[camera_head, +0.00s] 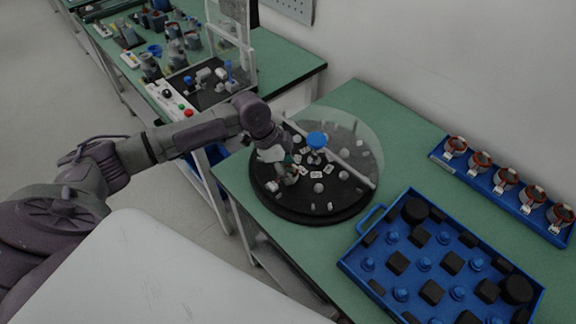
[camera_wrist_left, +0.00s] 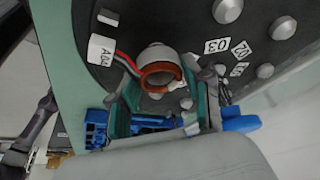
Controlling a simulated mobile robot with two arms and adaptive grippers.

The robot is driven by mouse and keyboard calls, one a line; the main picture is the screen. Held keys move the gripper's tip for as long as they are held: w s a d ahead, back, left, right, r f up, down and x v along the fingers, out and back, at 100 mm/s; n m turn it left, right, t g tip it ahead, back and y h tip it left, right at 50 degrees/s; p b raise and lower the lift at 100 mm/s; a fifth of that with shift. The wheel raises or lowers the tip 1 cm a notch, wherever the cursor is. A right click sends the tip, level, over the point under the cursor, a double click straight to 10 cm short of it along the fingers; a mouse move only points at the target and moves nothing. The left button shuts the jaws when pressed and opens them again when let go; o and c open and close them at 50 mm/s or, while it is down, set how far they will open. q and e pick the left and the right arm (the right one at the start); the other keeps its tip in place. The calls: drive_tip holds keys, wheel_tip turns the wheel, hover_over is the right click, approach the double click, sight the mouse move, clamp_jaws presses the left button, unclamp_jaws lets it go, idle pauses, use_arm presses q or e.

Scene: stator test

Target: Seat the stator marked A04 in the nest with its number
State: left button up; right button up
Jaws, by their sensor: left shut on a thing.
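My left gripper (camera_head: 284,172) reaches over the near left part of a black round fixture (camera_head: 300,214) on the green table. In the left wrist view the gripper (camera_wrist_left: 164,88) has its green-padded fingers closed on either side of a stator (camera_wrist_left: 160,66), a pale ring with a copper-coloured winding. Red and dark wires run from the stator to a white tag (camera_wrist_left: 101,50) reading A04. The fixture's dark surface (camera_wrist_left: 190,28) carries round metal studs and white number labels, among them 03 (camera_wrist_left: 217,46) and 02. I cannot tell whether the stator touches the fixture. My right gripper is not in view.
A clear round guard (camera_head: 362,125) stands behind the fixture, with a pale bar across it and a blue knob (camera_head: 316,139). A blue tray (camera_head: 350,263) with black blocks is at front right. A blue rack (camera_head: 480,187) holds several stators. Another workbench (camera_head: 290,66) stands behind.

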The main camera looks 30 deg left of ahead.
use_arm(q)
drive_tip(key=shift+f, duration=0.5)
idle(0.3)
drive_tip(key=o, duration=1.3)
drive_tip(key=shift+o, duration=0.2)
drive_tip(key=v, duration=1.2)
drive_tip(key=shift+f, duration=0.1)
